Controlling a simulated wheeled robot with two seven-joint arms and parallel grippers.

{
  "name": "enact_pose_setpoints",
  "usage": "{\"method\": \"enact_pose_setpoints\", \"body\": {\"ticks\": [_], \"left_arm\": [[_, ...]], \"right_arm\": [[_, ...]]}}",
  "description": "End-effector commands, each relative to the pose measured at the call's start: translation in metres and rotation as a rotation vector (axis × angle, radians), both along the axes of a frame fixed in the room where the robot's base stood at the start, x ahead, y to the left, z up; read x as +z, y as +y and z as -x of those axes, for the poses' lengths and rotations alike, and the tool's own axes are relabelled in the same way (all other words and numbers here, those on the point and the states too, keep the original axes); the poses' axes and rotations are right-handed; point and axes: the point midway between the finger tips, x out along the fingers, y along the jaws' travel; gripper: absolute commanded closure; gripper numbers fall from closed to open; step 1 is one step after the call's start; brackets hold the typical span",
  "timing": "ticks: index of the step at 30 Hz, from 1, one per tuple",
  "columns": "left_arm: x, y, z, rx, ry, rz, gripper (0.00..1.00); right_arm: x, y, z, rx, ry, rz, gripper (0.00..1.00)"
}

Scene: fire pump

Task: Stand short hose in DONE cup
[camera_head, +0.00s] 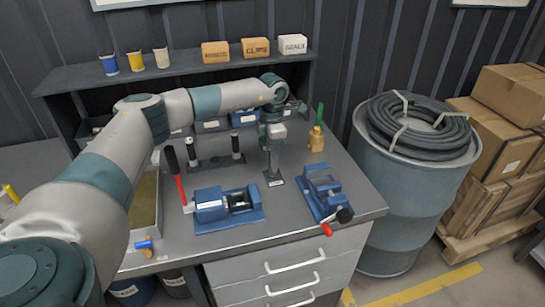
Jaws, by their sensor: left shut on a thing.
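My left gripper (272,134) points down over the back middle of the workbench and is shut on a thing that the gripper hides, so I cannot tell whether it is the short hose. Directly below it, a narrow grey upright holder (274,160) stands on a dark base plate (275,182) with a small white label too small to read; it may be the DONE cup. My right gripper is out of view.
A blue vise (228,207) and a second blue vise (324,190) with a red-and-black handle sit on the bench front. A red-handled tool (180,188) leans at left. A shelf (180,70) crosses the back. A hose-topped drum (405,190) stands right.

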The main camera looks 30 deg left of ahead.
Motion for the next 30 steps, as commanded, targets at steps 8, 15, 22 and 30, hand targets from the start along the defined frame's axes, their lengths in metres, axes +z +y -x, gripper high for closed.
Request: {"method": "enact_pose_setpoints", "body": {"ticks": [8, 15, 22, 30], "left_arm": [[-0.003, 0.0, 0.0, 0.0, 0.0, 0.0, 0.61], [-0.002, 0.0, 0.0, 0.0, 0.0, 0.0, 0.61], [0.006, 0.0, -0.001, 0.0, -0.002, 0.001, 0.61], [0.043, 0.0, -0.001, -0.001, -0.005, 0.0, 0.61]], "right_arm": [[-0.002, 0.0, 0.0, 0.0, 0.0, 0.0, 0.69], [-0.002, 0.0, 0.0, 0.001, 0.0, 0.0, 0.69], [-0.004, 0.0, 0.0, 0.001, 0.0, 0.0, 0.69], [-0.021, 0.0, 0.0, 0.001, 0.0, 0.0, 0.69]]}}
